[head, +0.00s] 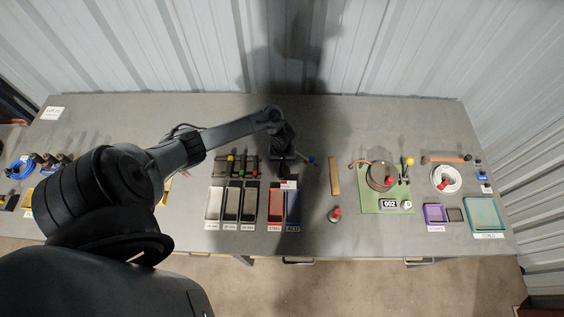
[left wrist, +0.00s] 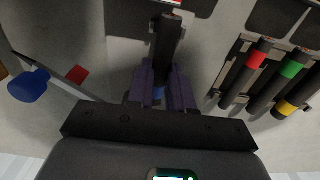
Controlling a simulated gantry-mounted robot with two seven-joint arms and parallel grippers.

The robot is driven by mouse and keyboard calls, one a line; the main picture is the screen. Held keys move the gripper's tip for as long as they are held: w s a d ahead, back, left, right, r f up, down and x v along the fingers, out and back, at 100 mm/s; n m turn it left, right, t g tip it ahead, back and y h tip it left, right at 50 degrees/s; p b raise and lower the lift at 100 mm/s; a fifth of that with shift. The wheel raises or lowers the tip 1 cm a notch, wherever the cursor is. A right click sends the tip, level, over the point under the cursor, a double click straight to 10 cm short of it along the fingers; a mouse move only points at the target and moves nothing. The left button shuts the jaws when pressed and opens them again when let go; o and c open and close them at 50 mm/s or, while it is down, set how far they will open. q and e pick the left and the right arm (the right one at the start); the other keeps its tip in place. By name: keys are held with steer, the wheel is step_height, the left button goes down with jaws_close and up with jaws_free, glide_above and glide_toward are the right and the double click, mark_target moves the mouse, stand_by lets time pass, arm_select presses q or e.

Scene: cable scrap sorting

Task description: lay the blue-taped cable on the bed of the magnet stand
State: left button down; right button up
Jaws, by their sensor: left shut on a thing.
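My left gripper (head: 286,170) is over the middle of the table, just right of the cable rack. In the left wrist view its purple fingers (left wrist: 160,88) are shut on a short black cable (left wrist: 166,42). A bit of blue tape (left wrist: 158,95) shows between the fingers. A blue knob (left wrist: 28,85) on a thin bar and a red patch (left wrist: 77,74) lie left of the fingers and seem to belong to the magnet stand. In the head view the blue knob (head: 311,160) shows beside the gripper, which hides most of the stand. My right gripper is out of view.
The rack (head: 237,166) holds cables with red, green and yellow tape. In front are several grey trays (head: 232,203), a red bin (head: 276,206) and a blue bin (head: 293,207). A wooden strip (head: 334,176) and a green board (head: 385,200) are to the right.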

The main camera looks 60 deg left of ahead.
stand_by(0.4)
arm_select(q)
steer(key=c, duration=0.9)
jaws_free()
steer(key=shift+c, duration=0.2)
step_height(320, 180, up, 2)
steer(key=p, duration=0.3)
steer(key=shift+r, duration=0.2)
step_height(320, 180, up, 5)
steer(key=p, duration=0.6)
steer(key=shift+f, duration=0.2)
